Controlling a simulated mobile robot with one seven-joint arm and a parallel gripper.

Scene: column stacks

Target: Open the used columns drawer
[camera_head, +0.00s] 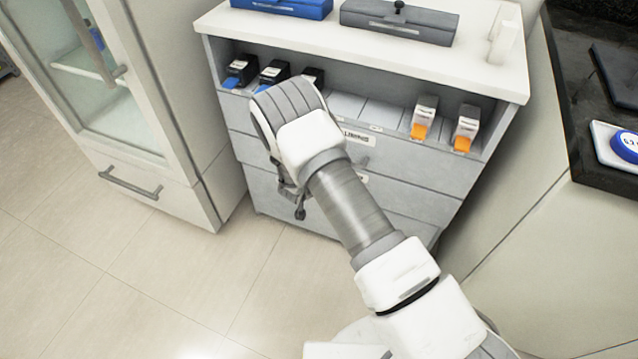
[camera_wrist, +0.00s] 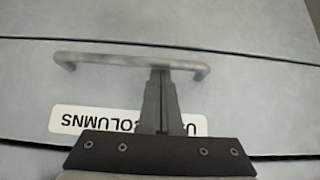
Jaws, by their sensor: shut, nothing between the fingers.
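The used columns drawer fills the wrist view as a grey front (camera_wrist: 260,105) with a white label (camera_wrist: 85,121), upside down and partly hidden by my gripper. Its bar handle (camera_wrist: 105,61) runs across above the label in the picture. My gripper (camera_wrist: 160,72) is shut with its fingertips together and empty. The tips overlap the right part of the bar; I cannot tell whether they touch it. In the head view my gripper (camera_head: 299,212) is mostly hidden behind my arm, at the grey drawer cabinet's front (camera_head: 410,165). The drawer looks closed.
An open shelf above the drawers holds black-and-blue columns (camera_head: 240,71) and orange-tipped columns (camera_head: 466,127). Blue (camera_head: 283,7) and grey (camera_head: 398,22) cases lie on the white top (camera_head: 300,32). A glass-door cabinet (camera_head: 105,95) stands left. The floor (camera_head: 160,270) at lower left is clear.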

